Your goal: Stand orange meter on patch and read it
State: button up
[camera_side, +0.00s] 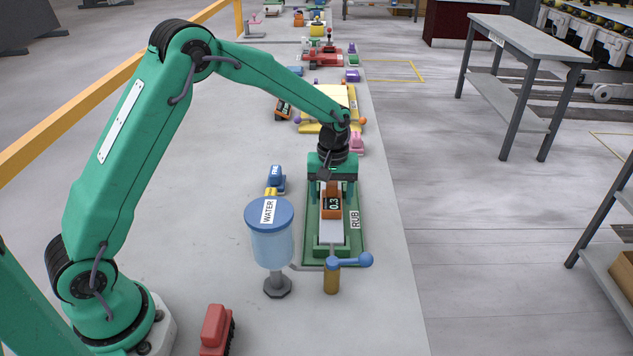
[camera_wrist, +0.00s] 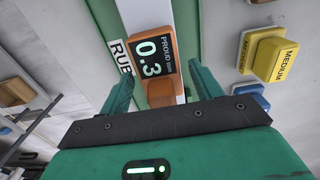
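The orange meter (camera_side: 325,211) stands on the pale strip (camera_side: 330,238) of the green rig marked RUB. My gripper (camera_side: 331,193) is over the meter from above and behind. In the wrist view my gripper (camera_wrist: 158,74) has its two green fingers spread on either side of the meter, with visible gaps. The patch under the meter is hidden by the meter itself.
A blue water container (camera_side: 272,245) stands left of the rig, and a blue-handled lever (camera_side: 340,262) stands in front. A yellow MEDIUM block (camera_wrist: 275,58) and a blue FINE block (camera_side: 277,177) sit beside the rig.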

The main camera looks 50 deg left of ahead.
aim_at(331, 187)
jog(key=shift+r, duration=0.15)
notch_tip(331, 187, up, 11)
jog(key=shift+r, duration=0.5)
dwell(0.4)
dwell(0.5)
jog(key=s+a+r+m+t, duration=0.1)
jog(key=s+r+m, duration=0.1)
jog(key=s+r, duration=0.4)
jog(key=s+r+m+t, duration=0.2)
jog(key=s+r, duration=0.1)
jog(key=s, duration=0.5)
jog(key=s+f+m+t, duration=0.1)
jog(key=s+m, duration=0.4)
jog(key=s, duration=0.9)
jog(key=shift+s+a+f+t, duration=0.25)
jog(key=shift+f+t, duration=0.1)
jog(key=shift+t, duration=0.45)
jog(key=shift+o, duration=0.4)
dwell(0.5)
